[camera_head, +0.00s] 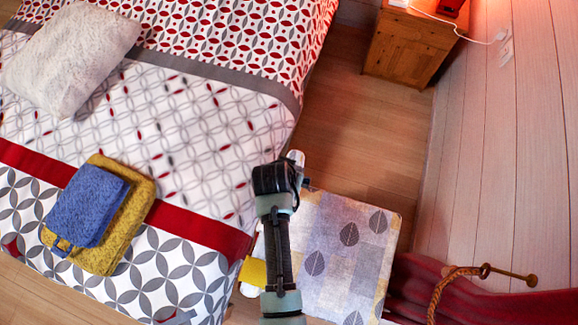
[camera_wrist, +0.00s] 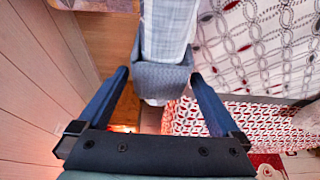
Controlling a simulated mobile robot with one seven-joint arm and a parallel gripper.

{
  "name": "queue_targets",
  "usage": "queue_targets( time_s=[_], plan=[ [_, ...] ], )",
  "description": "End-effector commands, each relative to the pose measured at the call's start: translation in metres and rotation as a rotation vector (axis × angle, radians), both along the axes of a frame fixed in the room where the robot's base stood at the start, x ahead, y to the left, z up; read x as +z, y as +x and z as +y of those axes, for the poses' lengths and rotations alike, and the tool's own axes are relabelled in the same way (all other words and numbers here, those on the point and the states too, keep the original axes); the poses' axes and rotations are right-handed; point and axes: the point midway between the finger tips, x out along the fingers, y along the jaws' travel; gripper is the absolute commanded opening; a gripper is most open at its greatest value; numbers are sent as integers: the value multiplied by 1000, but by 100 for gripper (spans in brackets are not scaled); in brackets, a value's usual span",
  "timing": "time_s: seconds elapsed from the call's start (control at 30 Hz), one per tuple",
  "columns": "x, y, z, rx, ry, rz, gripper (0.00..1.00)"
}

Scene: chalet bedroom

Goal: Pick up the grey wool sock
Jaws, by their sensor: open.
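A grey woven piece, apparently the grey wool sock (camera_wrist: 161,80), lies across the end of a narrow pale support (camera_wrist: 165,28) in the wrist view. My gripper (camera_wrist: 159,74) is open, with one dark blue finger on each side of the grey piece. Gaps show between it and both fingers. I cannot tell how far below the fingertips it lies. In the head view my gripper hides the sock, and only a white rounded end (camera_head: 296,157) of the support shows beyond it.
The bed (camera_head: 200,180) fills the left, with a blue towel (camera_head: 88,205) on a yellow one (camera_head: 128,222). A yellow cloth (camera_head: 254,271) lies near the support's other end. A leaf-patterned rug (camera_head: 340,235) lies right of my arm. A wooden nightstand (camera_head: 405,50) stands by the wall; floor between is clear.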

Motion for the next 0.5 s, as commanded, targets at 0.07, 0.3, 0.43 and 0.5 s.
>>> queue_targets(
  time_s=[0.07,0.3,0.43,0.5],
  plan=[
    [-1,1,-1,-1,0,0,100],
    [-1,0,0,-1,0,0,89],
    [-1,0,0,0,0,0,66],
    [-1,0,-1,0,0,0,53]
  ],
)
